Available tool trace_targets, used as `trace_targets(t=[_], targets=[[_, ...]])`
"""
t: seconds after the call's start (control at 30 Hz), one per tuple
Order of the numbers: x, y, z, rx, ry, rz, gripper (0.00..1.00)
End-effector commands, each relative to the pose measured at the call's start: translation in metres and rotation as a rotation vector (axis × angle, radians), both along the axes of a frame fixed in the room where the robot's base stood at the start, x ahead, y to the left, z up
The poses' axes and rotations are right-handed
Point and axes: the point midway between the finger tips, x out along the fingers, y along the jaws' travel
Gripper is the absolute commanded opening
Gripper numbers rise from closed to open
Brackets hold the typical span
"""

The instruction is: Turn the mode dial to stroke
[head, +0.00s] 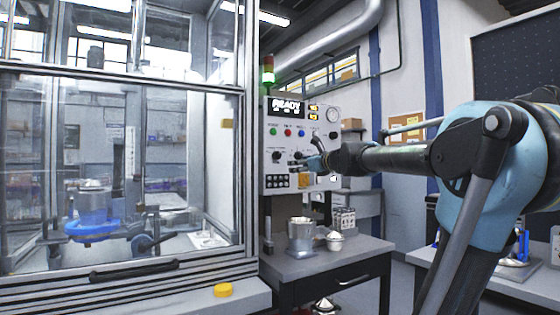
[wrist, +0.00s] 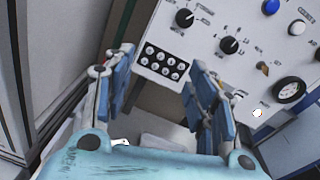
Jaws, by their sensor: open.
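The control panel (head: 283,178) is a light upright box with a lit READY display. Two black rotary dials with printed markings show in the wrist view, an upper-left dial (wrist: 185,18) and another dial (wrist: 229,45) right of it. Their lettering is too small to read, so I cannot tell which is the mode dial or its setting. My gripper (wrist: 158,82) is open and empty, its blue fingers spread on either side of a black block of round buttons (wrist: 163,62). Both dials lie beyond the fingers, not between them. In the head view my gripper (head: 312,161) is in front of the panel's lower right.
A glazed machine enclosure (head: 250,150) stands left of the panel. Below is a grey bench (head: 335,262) with a metal cup (head: 301,236). Near the dials are a blue button (wrist: 270,7), an orange switch (wrist: 262,68) and a black-ringed round fitting (wrist: 290,90).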

Motion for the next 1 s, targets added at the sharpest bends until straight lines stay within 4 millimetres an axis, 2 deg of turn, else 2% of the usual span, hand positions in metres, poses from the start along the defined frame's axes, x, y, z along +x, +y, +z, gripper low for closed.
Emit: trace_targets(t=[0.03,0.1,0.23,0.47,1.0], targets=[[0.010,-0.001,0.013,0.074,0.026,-0.022,0.52],[0.019,-0.003,0.025,0.154,0.056,-0.045,0.52],[0.028,-0.005,0.034,0.227,0.082,-0.064,0.52],[0.046,0.006,0.036,0.233,0.086,-0.065,0.52],[0.108,0.049,0.035,0.229,0.084,-0.065,0.52]])
